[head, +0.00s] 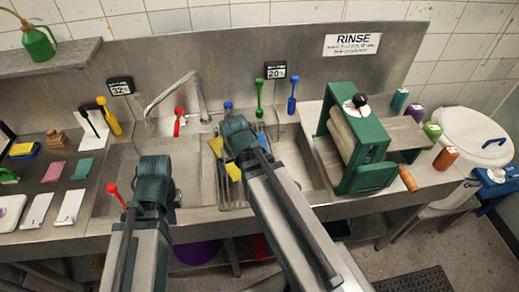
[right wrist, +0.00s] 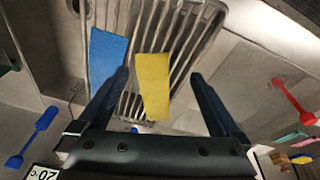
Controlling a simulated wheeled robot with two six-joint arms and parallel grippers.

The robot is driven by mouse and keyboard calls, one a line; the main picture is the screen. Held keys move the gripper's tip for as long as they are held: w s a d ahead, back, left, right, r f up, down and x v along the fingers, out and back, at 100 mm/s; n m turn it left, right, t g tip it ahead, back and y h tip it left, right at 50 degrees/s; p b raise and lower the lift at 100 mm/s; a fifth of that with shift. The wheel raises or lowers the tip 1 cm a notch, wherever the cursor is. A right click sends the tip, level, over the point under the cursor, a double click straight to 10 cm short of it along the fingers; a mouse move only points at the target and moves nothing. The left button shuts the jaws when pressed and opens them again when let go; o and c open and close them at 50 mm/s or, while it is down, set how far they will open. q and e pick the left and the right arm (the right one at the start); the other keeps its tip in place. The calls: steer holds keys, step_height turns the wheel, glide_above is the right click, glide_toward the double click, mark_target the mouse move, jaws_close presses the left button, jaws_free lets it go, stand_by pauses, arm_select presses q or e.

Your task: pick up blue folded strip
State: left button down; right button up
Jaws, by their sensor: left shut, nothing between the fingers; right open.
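The blue folded strip (right wrist: 107,57) lies on a wire rack (right wrist: 178,52), left of a yellow strip (right wrist: 153,82) in the right wrist view. My right gripper (right wrist: 159,76) is open and empty. The yellow strip shows between its fingers, and the blue strip's lower end is beside the left finger. My left gripper (head: 154,175) is shut and empty over the left part of the sink, away from the strips.
A green roller wringer (head: 362,150) stands right of the sink. A faucet (head: 180,92) and upright colored paddles, including a green one (head: 259,97), line the back. A red-handled tool (head: 115,192) is close to my left gripper. Colored cloths and cards lie on the left counter.

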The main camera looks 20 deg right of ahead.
steer(key=w+d+r+m+t+p, duration=0.1)
steer(key=w+d+r+m, duration=0.1)
steer(key=d, duration=0.4)
steer(key=w+d+r+m+t+p, duration=0.1)
steer(key=w+d+r, duration=0.1)
steer(key=d, duration=0.4)
steer(key=shift+h, duration=0.3)
steer(key=b+x, duration=0.2)
steer(key=x, duration=0.1)
steer(key=b+x, duration=0.5)
steer(key=b, duration=0.1)
steer(key=shift+s+a+f, duration=0.15)
steer(key=shift+a+f, duration=0.1)
steer(key=shift+f, duration=0.25)
steer(key=b+x, duration=0.5)
steer(key=shift+w+f, duration=0.15)
steer(key=shift+w, duration=0.1)
steer(key=c, duration=1.2)
steer(key=shift+o, duration=0.2)
